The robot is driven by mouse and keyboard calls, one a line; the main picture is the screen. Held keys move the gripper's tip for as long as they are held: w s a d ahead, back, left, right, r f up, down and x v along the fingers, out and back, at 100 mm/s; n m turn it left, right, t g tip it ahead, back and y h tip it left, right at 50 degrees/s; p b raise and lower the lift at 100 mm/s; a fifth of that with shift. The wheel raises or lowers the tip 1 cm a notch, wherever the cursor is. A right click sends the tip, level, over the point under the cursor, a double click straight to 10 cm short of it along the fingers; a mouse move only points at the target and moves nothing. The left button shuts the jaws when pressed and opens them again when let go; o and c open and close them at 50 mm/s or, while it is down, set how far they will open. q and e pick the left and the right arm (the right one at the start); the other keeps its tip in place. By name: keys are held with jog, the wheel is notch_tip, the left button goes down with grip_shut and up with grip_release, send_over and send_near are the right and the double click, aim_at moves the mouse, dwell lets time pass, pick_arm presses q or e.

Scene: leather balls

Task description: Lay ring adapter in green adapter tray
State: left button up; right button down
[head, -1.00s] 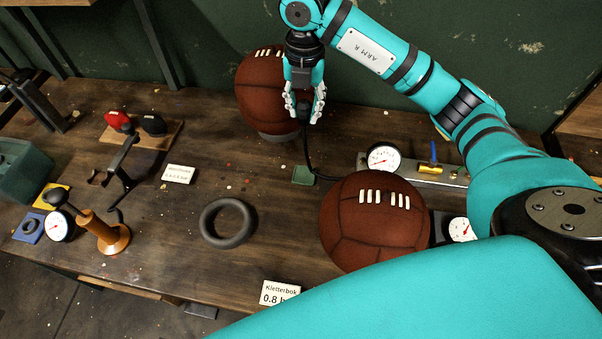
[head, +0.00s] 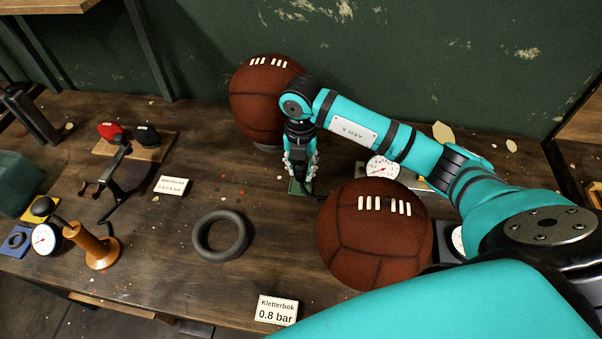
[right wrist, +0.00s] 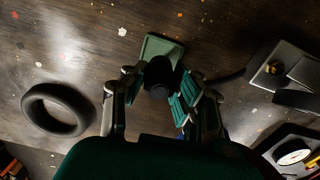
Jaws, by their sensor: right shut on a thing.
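My right gripper (head: 301,170) is low over the workbench, just at the green adapter tray (head: 295,188). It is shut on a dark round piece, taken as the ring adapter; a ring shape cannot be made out. In the right wrist view the dark piece (right wrist: 160,82) is between the fingers, in front of the green tray (right wrist: 158,46) and covering its near part. Whether it touches the tray cannot be told. A black hose (right wrist: 228,78) runs right from beside the fingers. My left gripper is not in view.
A brown ball (head: 375,240) stands close right of the tray; another ball (head: 262,95) stands behind left. A black ring (head: 221,235) lies left on open bench. A gauge (head: 382,167) is right. A blue tray (head: 14,243) and yellow tray (head: 35,212) lie far left.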

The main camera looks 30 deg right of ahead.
aim_at(301, 176)
notch_tip(301, 176, down, 3)
jog(key=shift+s+f+p, duration=0.1)
jog(key=shift+p, duration=0.25)
jog(key=shift+f, duration=0.1)
jog(key=shift+f, duration=0.15)
jog(key=c, duration=1)
grip_release()
jog(key=shift+c, duration=0.2)
